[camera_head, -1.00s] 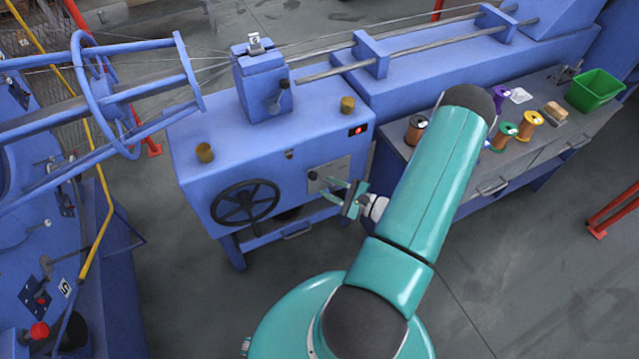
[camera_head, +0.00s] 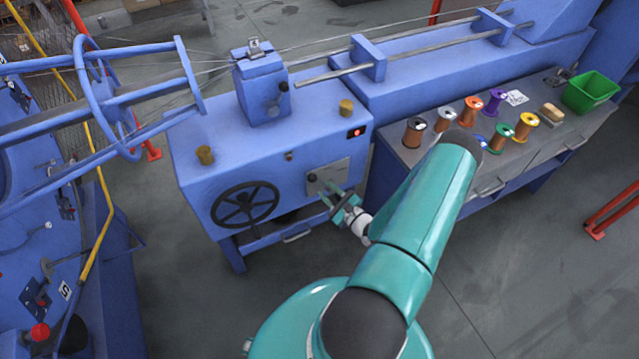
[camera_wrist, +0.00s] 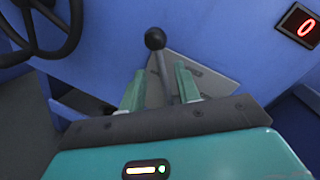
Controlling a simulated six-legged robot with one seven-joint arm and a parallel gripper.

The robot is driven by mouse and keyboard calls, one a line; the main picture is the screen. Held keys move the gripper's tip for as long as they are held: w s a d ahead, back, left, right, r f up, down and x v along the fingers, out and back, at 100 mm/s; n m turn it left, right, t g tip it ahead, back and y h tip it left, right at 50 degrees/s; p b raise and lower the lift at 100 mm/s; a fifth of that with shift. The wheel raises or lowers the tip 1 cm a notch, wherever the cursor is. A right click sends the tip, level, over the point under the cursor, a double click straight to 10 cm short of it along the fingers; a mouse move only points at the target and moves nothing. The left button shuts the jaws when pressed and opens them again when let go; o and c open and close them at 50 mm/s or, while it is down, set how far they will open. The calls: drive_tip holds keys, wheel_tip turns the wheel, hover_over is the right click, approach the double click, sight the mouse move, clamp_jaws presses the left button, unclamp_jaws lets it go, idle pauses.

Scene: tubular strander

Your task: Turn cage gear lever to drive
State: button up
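A lever with a black ball knob (camera_wrist: 155,39) and a grey shaft rises from a grey plate (camera_wrist: 212,78) on the blue machine's front. I see no readable label naming it the cage gear lever. In the head view the plate (camera_head: 342,168) is right of the black handwheel, with the small knob (camera_head: 311,177) at its left. My gripper (camera_wrist: 160,74) is open, with its two green fingers on either side of the lever's shaft in the wrist view. The knob stands beyond the fingertips. Contact cannot be told. In the head view my gripper (camera_head: 328,194) is at the plate's lower edge.
A black handwheel (camera_head: 245,204) sits left of the plate. A red display (camera_wrist: 301,24) reads 0. A bench (camera_head: 402,155) with several spools and a green bin (camera_head: 590,91) stands right. Open floor lies below.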

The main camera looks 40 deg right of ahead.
sight(318, 181)
drive_tip(key=w, duration=0.5)
drive_tip(key=shift+d, duration=0.1)
drive_tip(key=shift+c, duration=0.4)
clamp_jaws()
